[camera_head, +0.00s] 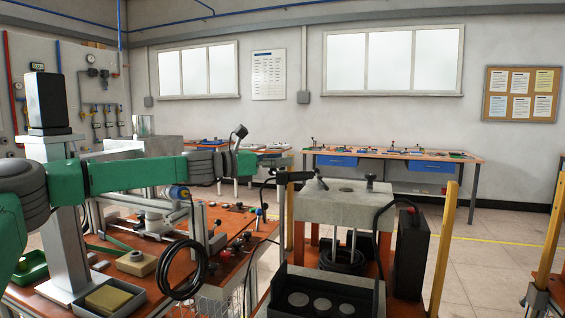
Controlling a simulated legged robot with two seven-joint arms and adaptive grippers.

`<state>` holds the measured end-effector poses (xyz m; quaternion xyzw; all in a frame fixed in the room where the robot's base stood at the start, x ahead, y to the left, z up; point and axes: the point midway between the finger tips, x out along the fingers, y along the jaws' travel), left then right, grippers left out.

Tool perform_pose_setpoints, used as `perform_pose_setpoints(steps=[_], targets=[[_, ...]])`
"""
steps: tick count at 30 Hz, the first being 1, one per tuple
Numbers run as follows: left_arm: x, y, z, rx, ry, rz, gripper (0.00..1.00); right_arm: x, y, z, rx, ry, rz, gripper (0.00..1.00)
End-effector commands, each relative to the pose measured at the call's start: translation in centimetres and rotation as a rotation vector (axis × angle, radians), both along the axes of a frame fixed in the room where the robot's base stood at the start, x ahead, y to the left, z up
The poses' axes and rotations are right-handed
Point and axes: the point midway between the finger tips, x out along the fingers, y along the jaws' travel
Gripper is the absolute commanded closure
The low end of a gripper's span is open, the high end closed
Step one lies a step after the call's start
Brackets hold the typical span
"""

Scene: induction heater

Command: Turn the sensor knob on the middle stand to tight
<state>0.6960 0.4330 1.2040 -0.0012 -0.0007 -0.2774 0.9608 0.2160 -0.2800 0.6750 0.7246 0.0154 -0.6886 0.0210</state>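My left arm, green with dark joints, reaches in from the left across the upper part of the work table. Its dark end, which looks like my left gripper (240,134), is small and seen side-on, so its fingers cannot be made out. It appears apart from the stands. My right gripper is not in view.
The orange-brown table (120,262) holds a coiled black cable (185,270), small parts and a yellow block in a tray (108,300). A grey block with black knobs (345,203) stands to the right, beside a black box (411,255). Open floor lies further right.

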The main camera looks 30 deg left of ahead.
Motion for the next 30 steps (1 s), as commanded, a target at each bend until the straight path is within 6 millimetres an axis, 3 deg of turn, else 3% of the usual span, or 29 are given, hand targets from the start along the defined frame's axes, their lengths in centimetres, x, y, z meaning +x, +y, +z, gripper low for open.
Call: perform_pose_setpoints(steps=[10,21,30], targets=[[-0.7,0.1,0.2,0.003,-0.001,-0.001,0.51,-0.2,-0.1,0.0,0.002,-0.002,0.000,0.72],[-6.0,4.1,0.1,-0.003,-0.005,0.001,0.51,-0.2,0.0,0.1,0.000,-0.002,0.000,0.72],[-8.9,6.0,0.0,0.000,-0.004,0.001,0.51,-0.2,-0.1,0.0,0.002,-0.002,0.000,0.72]])
